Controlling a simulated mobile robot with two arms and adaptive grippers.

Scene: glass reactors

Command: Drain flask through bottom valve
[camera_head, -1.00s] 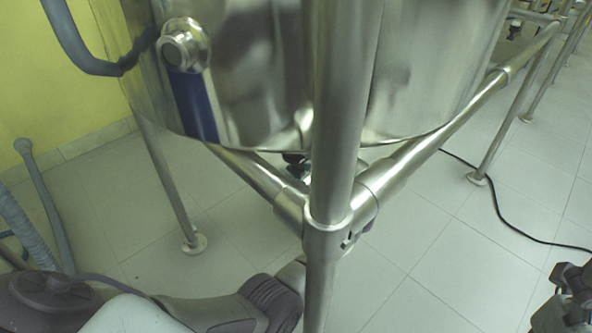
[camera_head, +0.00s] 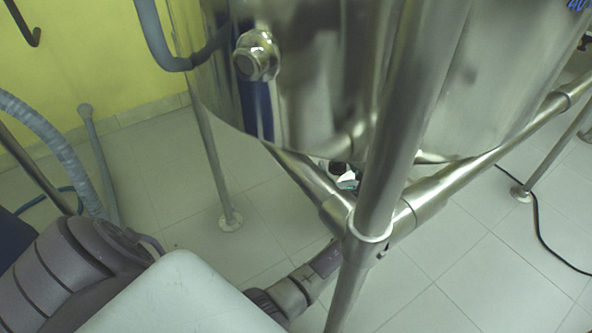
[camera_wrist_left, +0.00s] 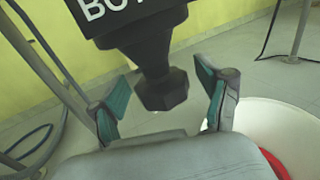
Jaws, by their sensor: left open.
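The steel flask (camera_head: 300,85) fills the top of the head view, held in a tubular steel frame (camera_head: 395,130). Below it, a small dark part (camera_head: 338,168) shows between the frame bars, mostly hidden. In the left wrist view a black valve knob (camera_wrist_left: 165,92) hangs under a dark body with a partly cut-off white label (camera_wrist_left: 105,8). My left gripper (camera_wrist_left: 162,86) is open, with its two teal-padded fingers on either side of the knob and gaps visible. In the head view my left arm reaches under the flask behind the front leg. My right gripper is out of view.
A white round container (camera_wrist_left: 285,125) with a red part (camera_wrist_left: 273,163) is at the right of the wrist view. A grey corrugated hose (camera_head: 60,145) stands at left by the yellow wall. A black cable (camera_head: 545,235) lies on the tiled floor at right.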

